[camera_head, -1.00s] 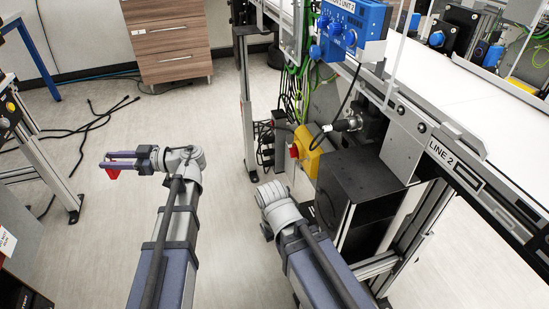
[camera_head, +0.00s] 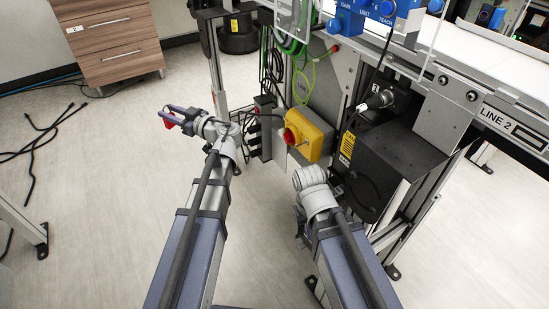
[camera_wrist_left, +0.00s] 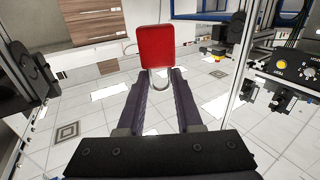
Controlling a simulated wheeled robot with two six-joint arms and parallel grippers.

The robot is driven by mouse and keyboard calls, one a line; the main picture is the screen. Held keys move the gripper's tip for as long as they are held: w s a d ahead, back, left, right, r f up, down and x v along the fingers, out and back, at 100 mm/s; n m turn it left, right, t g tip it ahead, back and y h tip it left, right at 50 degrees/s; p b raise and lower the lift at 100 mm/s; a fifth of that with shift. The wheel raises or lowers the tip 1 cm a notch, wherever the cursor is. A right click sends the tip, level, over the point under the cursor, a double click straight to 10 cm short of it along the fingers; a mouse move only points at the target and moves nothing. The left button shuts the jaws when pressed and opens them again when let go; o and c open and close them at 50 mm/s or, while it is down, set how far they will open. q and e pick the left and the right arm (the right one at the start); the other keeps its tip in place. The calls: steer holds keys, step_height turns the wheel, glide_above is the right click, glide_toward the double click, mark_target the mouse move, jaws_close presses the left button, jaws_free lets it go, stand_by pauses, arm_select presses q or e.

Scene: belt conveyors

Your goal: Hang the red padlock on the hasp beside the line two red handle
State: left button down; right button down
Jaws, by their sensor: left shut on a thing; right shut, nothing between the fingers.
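The red padlock (camera_head: 170,123) hangs from my left gripper (camera_head: 174,112), left of the line two equipment. In the left wrist view the padlock's red body (camera_wrist_left: 155,50) stands beyond the fingertips, with its metal shackle (camera_wrist_left: 160,82) between the two fingers (camera_wrist_left: 158,90). The red handle (camera_head: 290,137) sits on a yellow box (camera_head: 315,138) on the side of the line two frame. My left gripper is apart from this box, to its left. The hasp is too small to make out clearly. My right arm ends below the yellow box; its fingers are hidden.
A black box (camera_head: 385,165) sits right of the yellow box under the conveyor marked LINE 2. Cables (camera_head: 272,70) and an upright post (camera_head: 215,65) stand behind my left gripper. A drawer cabinet (camera_head: 108,40) is at back left.

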arm_select(q)
steer(key=w+d+f+m+t+h+b, duration=0.3)
steer(key=w+d+f+m+t+h, duration=0.15)
steer(key=d+m+h, duration=0.2)
steer(key=w+d+f+m+t+h+b, duration=0.3)
steer(key=w+d+m+t+h+b, duration=0.1)
steer(key=w+d+m+t+h, duration=0.3)
steer(key=s+d+f+m+g+h+b, duration=0.3)
steer(key=s+d+m+g+h, duration=0.1)
steer(key=d+h, duration=0.4)
steer(key=s+d+f+m+g+h+b, duration=0.2)
steer(key=s+d+f+m+g+h, duration=0.1)
steer(key=s+d+m+h, duration=0.3)
steer(key=s+d+g+h, duration=0.1)
steer(key=s+d+h, duration=0.1)
steer(key=d+h, duration=0.1)
steer(key=shift+s+f+b, duration=0.15)
steer(key=shift+s+b, duration=0.1)
steer(key=shift+b, duration=0.15)
steer(key=shift+m+g+h, duration=0.25)
steer(key=shift+f+b+x, duration=0.3)
steer(key=shift+x, duration=1.25)
steer(key=shift+f+b+x, duration=0.35)
steer(key=shift+x, duration=1.2)
steer(key=shift+f+b+x, duration=0.3)
steer(key=shift+x, duration=1.3)
